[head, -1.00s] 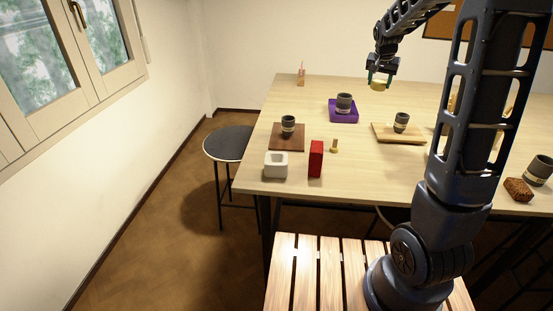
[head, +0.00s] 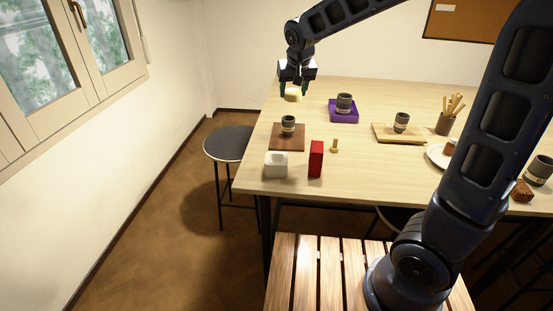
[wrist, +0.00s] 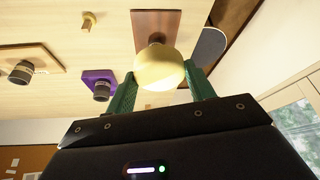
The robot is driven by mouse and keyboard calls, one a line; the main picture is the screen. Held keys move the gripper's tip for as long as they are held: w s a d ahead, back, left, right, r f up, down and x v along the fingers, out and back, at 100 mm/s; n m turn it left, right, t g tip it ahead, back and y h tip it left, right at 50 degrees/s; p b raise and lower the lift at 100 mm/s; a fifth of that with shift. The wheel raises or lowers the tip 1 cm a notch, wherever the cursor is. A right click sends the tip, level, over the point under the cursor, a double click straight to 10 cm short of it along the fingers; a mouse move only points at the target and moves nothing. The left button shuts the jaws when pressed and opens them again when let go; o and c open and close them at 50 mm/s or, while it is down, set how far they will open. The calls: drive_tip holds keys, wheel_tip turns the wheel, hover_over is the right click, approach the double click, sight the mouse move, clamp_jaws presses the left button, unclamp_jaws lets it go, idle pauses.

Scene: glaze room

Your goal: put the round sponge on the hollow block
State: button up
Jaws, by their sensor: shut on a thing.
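The round sponge (head: 293,96) is pale yellow and hangs between the fingers of my gripper (head: 294,89), in the air over the far left part of the table. In the wrist view the sponge (wrist: 158,70) sits between the two green fingers, which are shut on it. The hollow block (head: 270,171) is white with an opening in its top. It stands at the table's front left corner, apart from the sponge and nearer the head camera. I cannot make it out in the wrist view.
A red block (head: 316,160) stands just right of the hollow block, with a small wooden peg (head: 334,146) beyond. A purple tray (head: 344,117) and a wooden board (head: 384,138) hold cups farther right.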

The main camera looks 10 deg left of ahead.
drive_tip(key=n, duration=0.2)
hover_over(275, 156)
drive_tip(key=s+d, duration=0.1)
drive_tip(key=shift+y, duration=0.3)
drive_tip(key=f, duration=1.9)
drive_tip(key=shift+s+f, duration=0.3)
drive_tip(key=shift+s, duration=0.05)
drive_tip(key=shift+f, duration=0.1)
drive_tip(key=o, duration=0.9)
drive_tip(key=shift+o, duration=0.2)
drive_tip(key=v, duration=1.2)
